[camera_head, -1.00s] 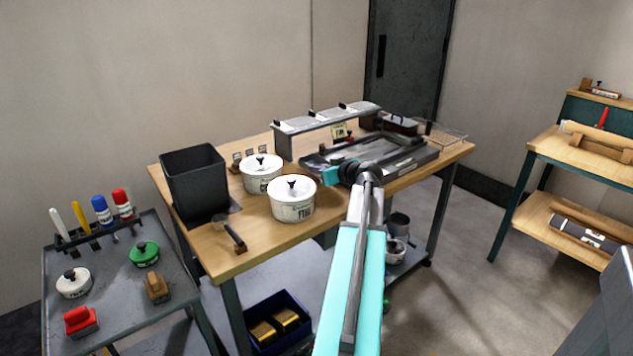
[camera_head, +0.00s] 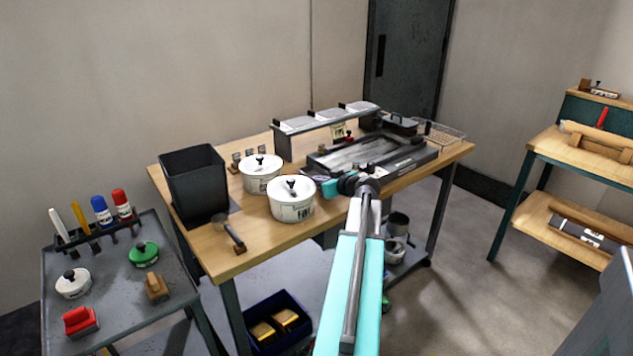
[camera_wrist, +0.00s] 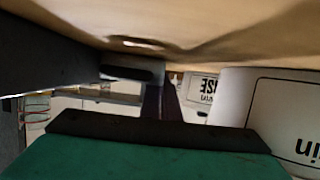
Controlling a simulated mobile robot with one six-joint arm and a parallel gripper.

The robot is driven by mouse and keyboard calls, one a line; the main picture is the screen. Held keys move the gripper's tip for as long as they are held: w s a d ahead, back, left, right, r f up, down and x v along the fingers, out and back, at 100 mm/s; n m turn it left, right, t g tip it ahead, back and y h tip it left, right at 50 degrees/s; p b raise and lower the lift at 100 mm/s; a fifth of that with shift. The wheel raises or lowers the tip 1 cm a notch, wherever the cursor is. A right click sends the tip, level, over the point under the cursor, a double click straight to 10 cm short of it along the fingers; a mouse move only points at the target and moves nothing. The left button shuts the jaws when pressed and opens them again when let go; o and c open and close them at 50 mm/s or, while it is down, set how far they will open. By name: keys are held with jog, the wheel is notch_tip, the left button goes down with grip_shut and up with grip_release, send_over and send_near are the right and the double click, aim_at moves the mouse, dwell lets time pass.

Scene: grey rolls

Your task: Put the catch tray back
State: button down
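A dark, shallow, rectangular tray unit (camera_head: 418,160) with a grey inner surface lies flat on the right half of the wooden table (camera_head: 262,250). I cannot tell whether the catch tray is a part of it. My gripper (camera_head: 329,188) is low at the table's front side, by the unit's front left corner and just right of the front white pot. In the wrist view the tabletop appears upside down along the top. My dark fingers (camera_wrist: 161,102) show close together there beyond the teal gripper body. Whether they hold anything is unclear.
White lidded pots (camera_head: 291,208) and (camera_head: 261,180) stand left of my gripper; lettering shows on a pot in the wrist view (camera_wrist: 290,120). A black bin (camera_head: 195,180), grey raised rack (camera_head: 290,142) and wire basket (camera_head: 444,133) stand on the table. A grey cart (camera_head: 115,285) is left.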

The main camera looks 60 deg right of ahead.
jog(key=shift+f, duration=0.1)
dwell(0.3)
jog(key=c, duration=2)
grip_release()
jog(key=shift+r, duration=0.2)
jog(key=b+v, duration=0.1)
jog(key=v, duration=1.1)
jog(key=shift+s, duration=0.1)
jog(key=shift+f, duration=0.1)
